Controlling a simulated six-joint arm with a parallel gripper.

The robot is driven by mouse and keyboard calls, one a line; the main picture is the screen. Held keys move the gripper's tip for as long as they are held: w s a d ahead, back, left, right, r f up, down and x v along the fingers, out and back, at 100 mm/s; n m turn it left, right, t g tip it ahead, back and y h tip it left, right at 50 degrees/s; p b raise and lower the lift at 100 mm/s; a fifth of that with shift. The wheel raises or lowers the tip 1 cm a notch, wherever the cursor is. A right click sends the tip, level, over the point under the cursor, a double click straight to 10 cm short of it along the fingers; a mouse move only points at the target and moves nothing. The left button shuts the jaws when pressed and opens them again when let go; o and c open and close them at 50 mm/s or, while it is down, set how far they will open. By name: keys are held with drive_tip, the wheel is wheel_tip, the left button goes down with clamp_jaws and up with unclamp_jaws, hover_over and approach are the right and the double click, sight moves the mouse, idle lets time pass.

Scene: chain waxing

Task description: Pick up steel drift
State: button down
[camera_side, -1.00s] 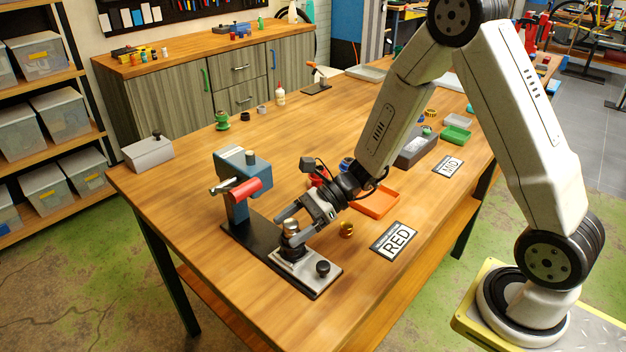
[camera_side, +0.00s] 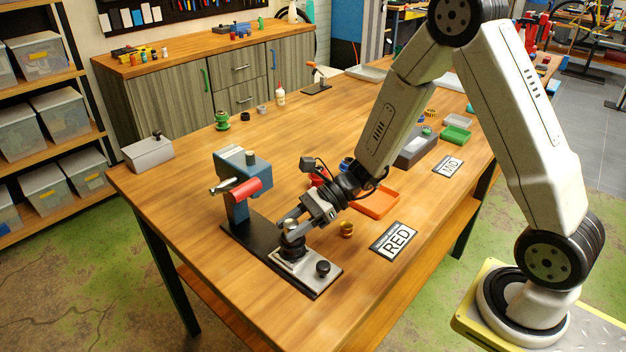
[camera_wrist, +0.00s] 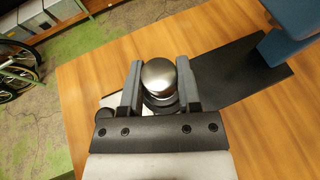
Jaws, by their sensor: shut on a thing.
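The steel drift (camera_wrist: 158,75) shows in the wrist view as a shiny, round-topped metal piece between my two fingers. My gripper (camera_wrist: 160,85) is shut on it. In the side view my gripper (camera_side: 291,230) is at the grey metal plate (camera_side: 317,281) of the black-based press fixture, with the top of the drift (camera_side: 291,226) showing between the fingers. A dark round part (camera_side: 292,246) sits directly below on the plate. The drift looks upright; whether its lower end is clear of the dark part is hard to tell.
The blue press head with a red handle (camera_side: 246,188) stands just left of my gripper. A black knob (camera_side: 323,268) is on the plate. A gold ring (camera_side: 347,229), an orange tray (camera_side: 379,203) and a RED sign (camera_side: 394,241) lie to the right. The front left tabletop is clear.

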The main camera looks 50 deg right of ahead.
sight(292, 222)
drive_tip(key=shift+r, duration=0.15)
drive_tip(key=shift+r, duration=4.85)
